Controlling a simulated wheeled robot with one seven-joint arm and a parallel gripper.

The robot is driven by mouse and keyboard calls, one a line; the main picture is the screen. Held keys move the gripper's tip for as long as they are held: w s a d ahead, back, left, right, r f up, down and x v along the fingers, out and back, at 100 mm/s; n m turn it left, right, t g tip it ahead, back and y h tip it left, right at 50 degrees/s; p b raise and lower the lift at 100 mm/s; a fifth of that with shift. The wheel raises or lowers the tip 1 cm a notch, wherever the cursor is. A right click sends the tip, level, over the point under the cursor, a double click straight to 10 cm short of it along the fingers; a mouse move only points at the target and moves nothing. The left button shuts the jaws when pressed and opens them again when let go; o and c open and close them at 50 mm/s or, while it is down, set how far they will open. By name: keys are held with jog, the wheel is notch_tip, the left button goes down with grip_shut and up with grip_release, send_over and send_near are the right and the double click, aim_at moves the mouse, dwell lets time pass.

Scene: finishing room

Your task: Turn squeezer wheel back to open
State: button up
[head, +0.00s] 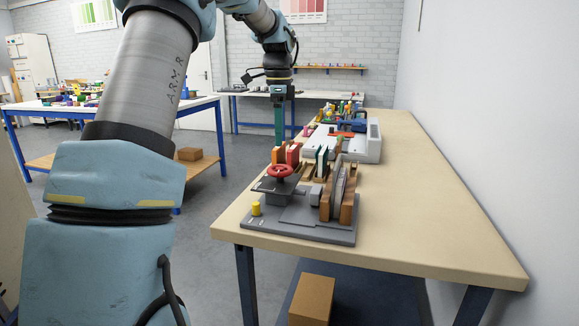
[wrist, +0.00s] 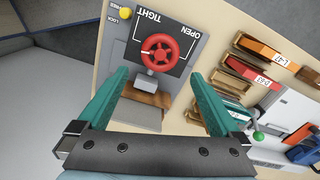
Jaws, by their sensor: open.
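The squeezer (head: 300,222) is a grey device at the near left corner of the long bench. Its red spoked wheel (head: 279,169) lies on a dark panel, and the wheel also shows in the wrist view (wrist: 166,57). The panel carries the words TIGHT and OPEN, with FREE and LOCK beside a yellow knob (head: 256,208). Brown blocks (head: 348,208) stand on the squeezer's right with thin grey pieces between them. My gripper (head: 279,143) is open and empty, above and beyond the wheel. In the wrist view its teal fingers (wrist: 160,75) spread to either side below the wheel, apart from it.
Wooden racks with red, orange and green pieces (head: 293,154) stand just behind the squeezer. A pale grey machine (head: 366,147) is farther back. The right side of the bench (head: 430,200) is clear up to the wall. A cardboard box (head: 312,298) sits under the bench.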

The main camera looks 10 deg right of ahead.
aim_at(279, 168)
notch_tip(279, 168, down, 9)
jog(key=shift+f+p, duration=0.15)
jog(key=shift+p, duration=0.3)
jog(key=shift+a, duration=0.1)
jog(key=c, duration=1)
